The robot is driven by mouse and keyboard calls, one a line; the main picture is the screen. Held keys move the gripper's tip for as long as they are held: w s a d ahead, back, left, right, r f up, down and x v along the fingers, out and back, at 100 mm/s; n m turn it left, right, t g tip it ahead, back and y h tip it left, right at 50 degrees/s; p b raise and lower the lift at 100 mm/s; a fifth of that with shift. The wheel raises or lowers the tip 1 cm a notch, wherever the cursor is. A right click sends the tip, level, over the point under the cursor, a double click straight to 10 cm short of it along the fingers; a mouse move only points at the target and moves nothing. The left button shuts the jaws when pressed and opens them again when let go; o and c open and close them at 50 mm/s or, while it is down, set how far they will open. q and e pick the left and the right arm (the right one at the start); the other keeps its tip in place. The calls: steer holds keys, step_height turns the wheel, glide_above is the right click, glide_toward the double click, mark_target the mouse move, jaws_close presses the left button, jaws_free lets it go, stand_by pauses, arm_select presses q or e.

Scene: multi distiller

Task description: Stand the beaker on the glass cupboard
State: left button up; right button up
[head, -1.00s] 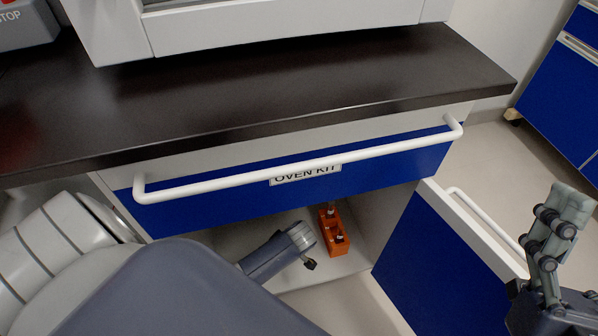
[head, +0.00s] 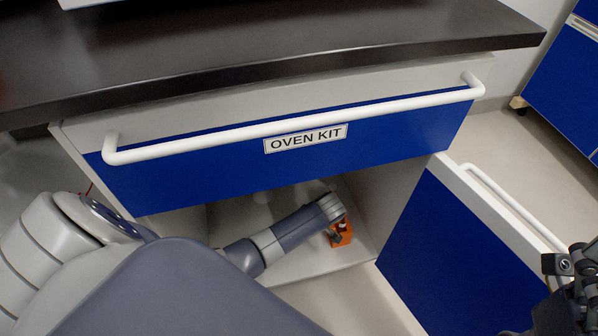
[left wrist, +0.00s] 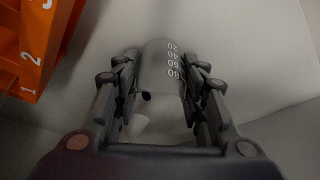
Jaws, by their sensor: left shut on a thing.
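The beaker (left wrist: 158,62), a clear grey cylinder with white marks 20 to 80, stands out between the fingers in the left wrist view. My left gripper (left wrist: 163,82) is shut on it, one finger on each side. In the head view my left arm reaches into the open cupboard under the drawer; its gripper and the beaker are hidden there. My right gripper (head: 578,285) is at the right edge, partly cut off, beside the open door; its finger state is unclear. I cannot identify a glass cupboard in view.
An orange rack (head: 343,236) stands on the cupboard floor; the left wrist view shows its numbered side (left wrist: 32,45) close by. The OVEN KIT drawer (head: 220,165) and its white handle (head: 300,125) are above my left arm. The open blue door (head: 440,245) stands right.

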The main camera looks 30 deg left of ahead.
arm_select(q)
steer(key=shift+f, duration=0.1)
steer(key=shift+f, duration=0.15)
steer(key=shift+f, duration=0.15)
steer(key=o, duration=1.1)
steer(key=shift+c, duration=0.2)
